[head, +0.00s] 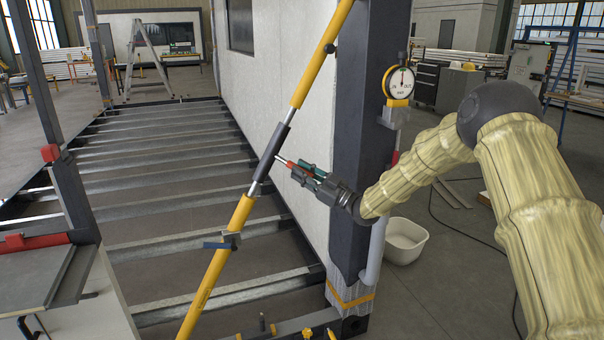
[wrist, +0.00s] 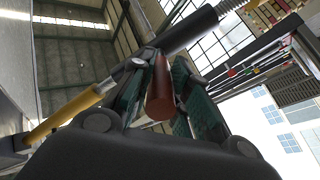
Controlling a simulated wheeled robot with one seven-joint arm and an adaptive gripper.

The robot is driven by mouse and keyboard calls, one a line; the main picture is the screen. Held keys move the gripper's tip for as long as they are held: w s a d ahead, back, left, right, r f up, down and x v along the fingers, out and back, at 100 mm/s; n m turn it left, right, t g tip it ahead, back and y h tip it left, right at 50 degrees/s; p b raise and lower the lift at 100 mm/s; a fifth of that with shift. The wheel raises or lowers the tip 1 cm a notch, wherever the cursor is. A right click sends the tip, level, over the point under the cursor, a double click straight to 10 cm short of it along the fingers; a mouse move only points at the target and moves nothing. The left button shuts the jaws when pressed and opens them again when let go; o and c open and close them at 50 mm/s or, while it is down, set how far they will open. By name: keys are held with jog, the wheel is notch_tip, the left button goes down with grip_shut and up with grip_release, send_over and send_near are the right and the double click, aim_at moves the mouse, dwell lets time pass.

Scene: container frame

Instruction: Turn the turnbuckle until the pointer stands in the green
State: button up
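The turnbuckle is a dark sleeve (head: 272,152) on a slanted yellow brace (head: 318,60), with bare threaded rod at its ends. It also crosses the top of the wrist view (wrist: 190,32). My gripper (head: 297,168) is beside the sleeve, on its right. Its green-padded fingers are closed around a red-brown handle (wrist: 160,92). A bright metal rod runs from the handle to the sleeve; whether its tip is seated in a hole is not clear. A round dial (head: 401,83) marked IN and OUT sits on the dark post. Its pointer looks about upright; no green is distinguishable.
The dark post (head: 362,130) stands close behind my gripper, with a white wall panel (head: 270,75) to its left. A clamp with a blue handle (head: 217,244) sits on the lower brace. A white tub (head: 405,241) stands on the floor. Open floor joists lie left.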

jog(key=shift+o, duration=0.4)
jog(key=shift+w+d+r, duration=0.1)
jog(key=shift+d+r, duration=0.05)
jog(key=shift+d, duration=0.05)
jog(key=shift+a, duration=0.15)
jog(key=v, duration=1.2)
